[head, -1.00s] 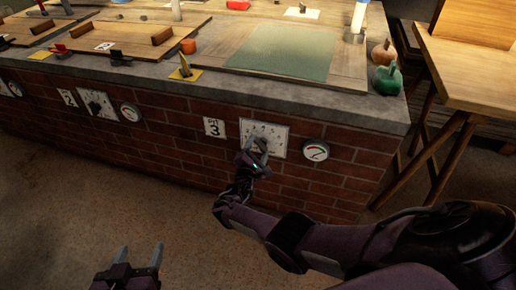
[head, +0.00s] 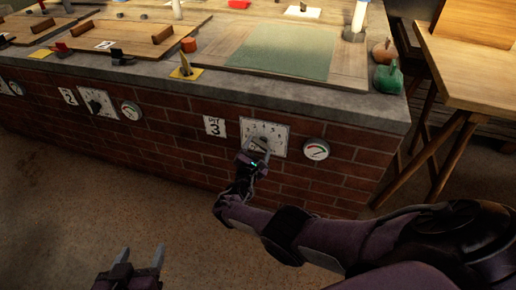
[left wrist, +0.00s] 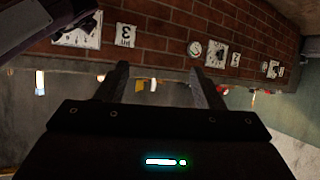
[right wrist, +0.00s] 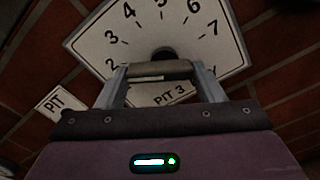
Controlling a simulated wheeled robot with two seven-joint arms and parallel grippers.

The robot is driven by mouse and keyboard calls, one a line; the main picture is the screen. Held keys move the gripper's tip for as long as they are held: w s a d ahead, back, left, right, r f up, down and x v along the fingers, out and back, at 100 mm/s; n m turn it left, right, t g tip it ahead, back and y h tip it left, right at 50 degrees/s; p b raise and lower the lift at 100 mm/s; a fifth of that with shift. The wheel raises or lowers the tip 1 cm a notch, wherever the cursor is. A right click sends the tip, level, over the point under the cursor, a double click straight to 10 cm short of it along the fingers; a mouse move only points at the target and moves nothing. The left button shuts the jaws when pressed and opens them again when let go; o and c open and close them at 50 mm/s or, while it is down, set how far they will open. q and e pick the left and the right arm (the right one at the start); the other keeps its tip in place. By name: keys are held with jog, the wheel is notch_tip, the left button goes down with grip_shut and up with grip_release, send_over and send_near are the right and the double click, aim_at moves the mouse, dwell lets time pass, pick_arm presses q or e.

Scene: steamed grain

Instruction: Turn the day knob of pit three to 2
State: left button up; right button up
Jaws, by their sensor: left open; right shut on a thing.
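The pit three dial plate (head: 277,130) is a white numbered square on the brick front, right of the "PIT 3" sign (head: 214,127). In the right wrist view the dial plate (right wrist: 98,42) shows the numbers 2 to 7 in an arc. My right gripper (head: 259,150) is at the dial, shut on the day knob (right wrist: 160,69), whose bar lies between the fingers. The fingers and knob cover part of the dial, and I cannot tell which number the knob points at. My left gripper (head: 143,252) is open and empty, low in front of the wall.
A round gauge (head: 316,149) is on the wall right of the dial. The pit two dial (head: 97,103) is further left. The stone counter edge (head: 300,108) runs above the dials, with a green pot (head: 388,79) at its corner. A wooden table (head: 470,70) stands at the right.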

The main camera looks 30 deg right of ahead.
jog(key=o, duration=1)
jog(key=shift+a, duration=0.1)
pick_arm(q)
jog(key=s+a+f+g+y+p, duration=0.2)
jog(key=s+f+g, duration=0.4)
jog(key=s+f, duration=0.3)
jog(key=shift+a+g+y+p, duration=0.3)
jog(key=shift+a+y+p, duration=0.15)
jog(key=shift+a, duration=0.35)
pick_arm(e)
jog(key=shift+v, duration=3.85)
jog(key=shift+f, duration=0.1)
